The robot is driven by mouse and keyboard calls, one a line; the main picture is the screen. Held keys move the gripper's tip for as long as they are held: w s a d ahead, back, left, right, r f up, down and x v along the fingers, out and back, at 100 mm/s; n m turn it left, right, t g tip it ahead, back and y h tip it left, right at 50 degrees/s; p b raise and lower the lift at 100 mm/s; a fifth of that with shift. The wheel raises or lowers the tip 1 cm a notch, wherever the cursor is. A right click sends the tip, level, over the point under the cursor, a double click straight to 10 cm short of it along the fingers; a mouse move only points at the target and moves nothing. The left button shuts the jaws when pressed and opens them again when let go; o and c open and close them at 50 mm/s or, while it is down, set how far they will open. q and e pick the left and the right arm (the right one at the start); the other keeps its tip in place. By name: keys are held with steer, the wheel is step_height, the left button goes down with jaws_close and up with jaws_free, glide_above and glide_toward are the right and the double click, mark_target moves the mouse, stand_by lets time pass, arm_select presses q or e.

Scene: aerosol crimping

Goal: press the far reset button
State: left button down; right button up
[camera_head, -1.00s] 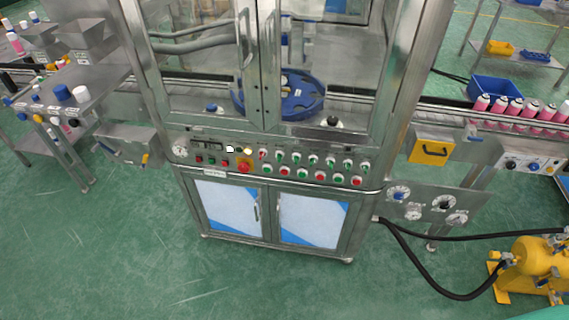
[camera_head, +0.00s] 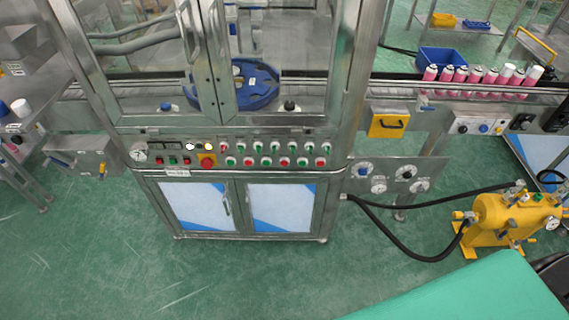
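The crimping machine (camera_head: 237,150) stands ahead with its two glass doors shut. Its control panel (camera_head: 232,154) carries gauges, small displays, a large red button on a yellow plate (camera_head: 207,160), and two rows of small red, green and white controls (camera_head: 275,154). More buttons sit on a small panel on the conveyor to the right (camera_head: 479,127), and a yellow pump unit at the right (camera_head: 510,216) has a green-topped part (camera_head: 538,197). No label is legible, so I cannot tell which is the far reset button. Neither of my grippers is in view.
Pink cans (camera_head: 475,76) stand on the conveyor at the right, before a blue bin (camera_head: 442,62). Black hoses (camera_head: 415,250) run from the machine to the pump. A green surface (camera_head: 465,290) fills the lower right. Green floor (camera_head: 120,270) is open in front of the machine.

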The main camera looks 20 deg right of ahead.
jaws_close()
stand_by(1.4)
